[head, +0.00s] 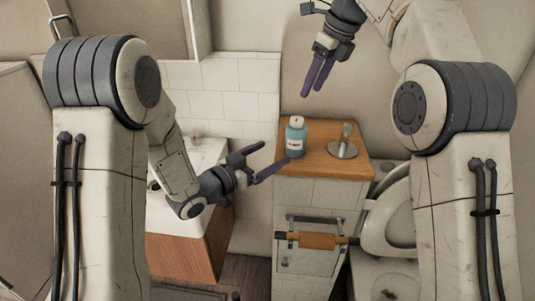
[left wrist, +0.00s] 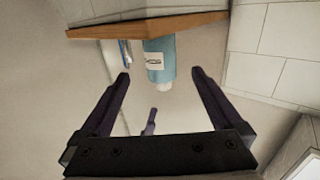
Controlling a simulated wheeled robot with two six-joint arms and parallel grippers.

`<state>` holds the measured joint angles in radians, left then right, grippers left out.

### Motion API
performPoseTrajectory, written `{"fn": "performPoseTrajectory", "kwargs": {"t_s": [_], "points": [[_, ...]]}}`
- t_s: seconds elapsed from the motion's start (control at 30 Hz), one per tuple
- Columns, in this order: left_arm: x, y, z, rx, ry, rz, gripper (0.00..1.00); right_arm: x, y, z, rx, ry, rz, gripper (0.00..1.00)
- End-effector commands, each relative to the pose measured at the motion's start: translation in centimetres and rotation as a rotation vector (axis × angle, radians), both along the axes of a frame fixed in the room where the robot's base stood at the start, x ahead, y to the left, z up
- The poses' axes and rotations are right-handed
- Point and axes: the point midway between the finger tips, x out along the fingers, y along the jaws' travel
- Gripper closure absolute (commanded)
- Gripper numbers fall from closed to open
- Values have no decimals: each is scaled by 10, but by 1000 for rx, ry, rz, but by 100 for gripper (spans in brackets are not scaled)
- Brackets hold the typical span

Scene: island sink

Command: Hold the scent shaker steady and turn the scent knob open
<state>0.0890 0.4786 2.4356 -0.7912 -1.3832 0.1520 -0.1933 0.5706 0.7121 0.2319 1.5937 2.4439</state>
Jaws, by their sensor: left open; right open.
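The scent shaker (head: 295,142) is a teal bottle with a pale label, upright on the wooden counter top. Its white top (head: 297,121), which looks like the scent knob, is on it. My left gripper (head: 275,154) is open just left of the shaker, fingers pointing at it. In the left wrist view the shaker (left wrist: 160,50) appears upside down, ahead of and between the open fingers (left wrist: 161,74), apparently not held. My right gripper (head: 311,93) is open and empty, above the shaker and pointing down, its fingers fairly close together.
A metal upright on a round base (head: 343,150) stands right of the shaker on the counter (head: 320,166). A white sink (head: 205,155) is at left, a toilet (head: 392,215) at right. A towel bar (head: 317,240) is on the cabinet front. Tiled wall stands behind.

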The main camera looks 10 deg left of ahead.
Motion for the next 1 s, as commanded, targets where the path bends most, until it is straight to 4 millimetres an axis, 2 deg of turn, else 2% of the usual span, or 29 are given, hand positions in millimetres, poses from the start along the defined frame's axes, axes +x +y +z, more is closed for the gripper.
{"fn": "performPoseTrajectory", "kwargs": {"t_s": [0.13, 0.27, 0.7, 1.0], "points": [[4, -1, 3, -25, -16, -7, 0, 0, 0, 0, 0, 0, 0, 50], [15, -12, 3, -25, -16, -9, 0, 0, 0, 0, 0, 0, 0, 50], [71, -57, 3, -25, -16, -6, 0, 0, 0, 0, 0, 0, 0, 50], [80, -65, 3, -23, -14, -5, 0, 0, 0, 0, 0, 0, 0, 50]]}}
